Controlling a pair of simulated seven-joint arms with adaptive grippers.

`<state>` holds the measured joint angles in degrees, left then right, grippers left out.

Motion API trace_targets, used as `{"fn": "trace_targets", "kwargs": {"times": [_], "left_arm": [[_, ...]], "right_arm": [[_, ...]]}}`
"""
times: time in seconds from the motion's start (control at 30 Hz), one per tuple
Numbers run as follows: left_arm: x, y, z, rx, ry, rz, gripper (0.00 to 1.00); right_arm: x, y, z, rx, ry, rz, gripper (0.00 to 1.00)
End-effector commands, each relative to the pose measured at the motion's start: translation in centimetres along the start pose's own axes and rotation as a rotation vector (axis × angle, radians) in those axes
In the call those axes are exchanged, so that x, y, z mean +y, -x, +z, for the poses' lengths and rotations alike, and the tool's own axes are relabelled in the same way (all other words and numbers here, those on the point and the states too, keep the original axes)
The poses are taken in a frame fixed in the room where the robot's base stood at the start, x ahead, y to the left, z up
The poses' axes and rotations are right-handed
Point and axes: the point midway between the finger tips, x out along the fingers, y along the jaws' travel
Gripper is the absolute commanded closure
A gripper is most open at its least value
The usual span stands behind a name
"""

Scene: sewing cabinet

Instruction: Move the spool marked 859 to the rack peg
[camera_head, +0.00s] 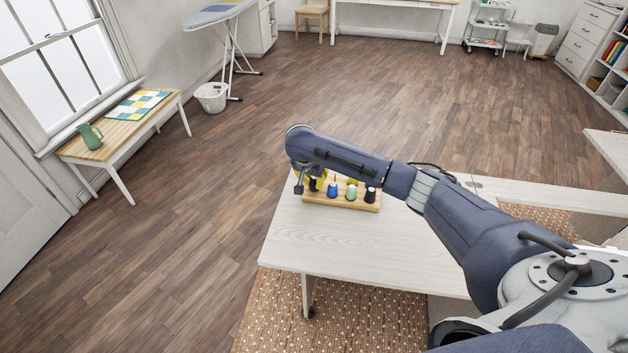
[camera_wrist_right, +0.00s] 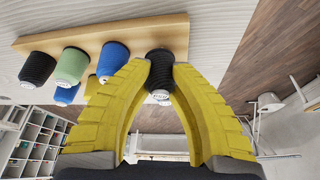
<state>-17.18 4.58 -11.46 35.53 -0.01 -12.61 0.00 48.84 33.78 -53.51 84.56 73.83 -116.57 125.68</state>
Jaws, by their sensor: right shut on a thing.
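My right gripper (camera_head: 308,184) is at the left end of the wooden rack (camera_head: 340,204), which stands on the pale table. In the wrist view my right gripper's yellow fingers (camera_wrist_right: 161,78) are shut on a black spool (camera_wrist_right: 159,64) with a pale label end; I cannot read any number. This spool overlaps the right end of the rack (camera_wrist_right: 170,27) there. I cannot tell whether it is on a peg or just clear of it. My left gripper is not in view.
In the wrist view the rack carries a black spool (camera_wrist_right: 37,69), a green spool (camera_wrist_right: 72,65) and a blue spool (camera_wrist_right: 114,60). More spools show partly below these. The pale table (camera_head: 350,245) is bare in front of the rack.

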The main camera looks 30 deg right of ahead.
Motion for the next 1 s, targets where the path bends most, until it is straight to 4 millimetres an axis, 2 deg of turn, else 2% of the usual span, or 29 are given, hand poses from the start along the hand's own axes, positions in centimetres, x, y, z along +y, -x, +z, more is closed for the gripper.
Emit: {"fn": "trace_targets", "kwargs": {"times": [0.03, 0.23, 0.57, 0.77, 1.0], "left_arm": [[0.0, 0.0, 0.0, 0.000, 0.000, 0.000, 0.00], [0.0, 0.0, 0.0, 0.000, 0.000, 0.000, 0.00], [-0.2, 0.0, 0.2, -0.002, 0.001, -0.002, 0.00], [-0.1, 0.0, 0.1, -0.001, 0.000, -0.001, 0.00], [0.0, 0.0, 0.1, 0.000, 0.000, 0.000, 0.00]], "right_arm": [[0.0, 0.0, 0.0, 0.000, 0.000, 0.000, 0.79], [0.0, 0.0, 0.0, 0.000, 0.000, 0.000, 0.55], [0.0, 0.3, 0.0, 0.000, 0.000, 0.000, 0.54], [0.0, 2.6, -0.1, 0.001, 0.002, -0.002, 0.54], [-0.1, 7.0, -0.1, 0.003, 0.001, -0.004, 0.54]]}}
